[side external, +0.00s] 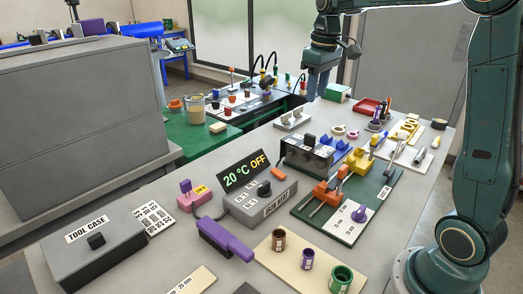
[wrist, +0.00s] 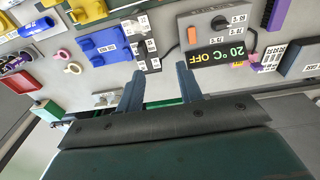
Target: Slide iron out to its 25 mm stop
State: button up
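My gripper (side external: 318,85) hangs over the far part of the bench, well above it and apart from everything. In the wrist view its two blue-grey fingers (wrist: 160,88) stand apart with nothing between them. A grey unit (side external: 262,203) labelled as the iron rest has a knob, an orange part and a display reading 20 °C OFF; the unit also shows in the wrist view (wrist: 208,22). A black block (side external: 306,158) with a black knob and white labels stands behind it, by the green board. I cannot tell for certain which part is the iron, nor see a 25 mm stop.
The green board (side external: 372,208) carries an orange clamp (side external: 327,192) and a yellow part (side external: 358,162). A purple-handled tool (side external: 226,240) lies in front of the grey unit. A grey tool case (side external: 92,245) stands at left, and several coloured sockets stand on a cream board (side external: 265,256).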

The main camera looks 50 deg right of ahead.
jog(key=g, duration=0.1)
send_over(310, 135)
notch_tip(310, 135, down, 4)
jog(key=shift+r, duration=0.2)
notch_tip(310, 135, down, 14)
jog(key=shift+r, duration=0.1)
dwell(0.6)
grip_shut()
